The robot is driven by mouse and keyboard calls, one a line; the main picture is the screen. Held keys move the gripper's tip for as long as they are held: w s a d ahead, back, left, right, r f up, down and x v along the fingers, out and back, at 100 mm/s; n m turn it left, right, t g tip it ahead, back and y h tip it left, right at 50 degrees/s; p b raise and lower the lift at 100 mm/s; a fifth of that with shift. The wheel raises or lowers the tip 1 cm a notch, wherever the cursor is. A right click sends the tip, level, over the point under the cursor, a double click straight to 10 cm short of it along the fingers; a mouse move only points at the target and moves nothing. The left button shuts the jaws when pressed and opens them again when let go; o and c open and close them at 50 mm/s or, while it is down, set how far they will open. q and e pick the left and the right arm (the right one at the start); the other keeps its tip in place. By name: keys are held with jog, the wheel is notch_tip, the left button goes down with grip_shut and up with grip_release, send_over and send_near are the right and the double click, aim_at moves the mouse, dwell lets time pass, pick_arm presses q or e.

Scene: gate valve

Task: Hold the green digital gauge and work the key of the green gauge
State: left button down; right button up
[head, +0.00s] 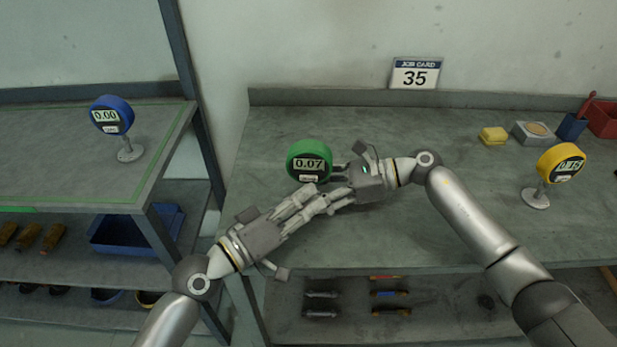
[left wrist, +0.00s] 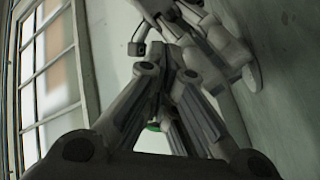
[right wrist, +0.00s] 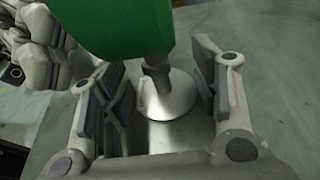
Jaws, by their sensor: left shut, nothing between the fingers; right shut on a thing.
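The green digital gauge (head: 309,158) stands upright on the right-hand bench, and its display reads 0.07. Its small pale key (head: 308,178) is below the display. My right gripper (head: 338,177) comes from the right and is shut on the gauge at its stem. In the right wrist view the green housing (right wrist: 120,25) and the stem (right wrist: 157,75) show between the fingers. My left gripper (head: 318,193) is shut and empty, its fingertips just below and right of the key, close to the right gripper. Whether it touches the key cannot be told.
A blue gauge (head: 111,115) reading 0.00 stands on the left bench. A yellow gauge (head: 560,163) stands at the right. A job card (head: 415,74) shows 35. A yellow block (head: 493,136) and a red bin (head: 603,118) are at the back right. The bench behind the green gauge is clear.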

pick_arm(q)
jog(key=shift+w, duration=0.1)
dwell(0.6)
jog(key=shift+w, duration=0.35)
jog(key=shift+w, duration=0.35)
dwell(0.5)
jog(key=shift+s, duration=0.8)
jog(key=shift+s+a, duration=0.2)
jog(key=shift+s, duration=2.3)
pick_arm(e)
jog(key=o, duration=0.9)
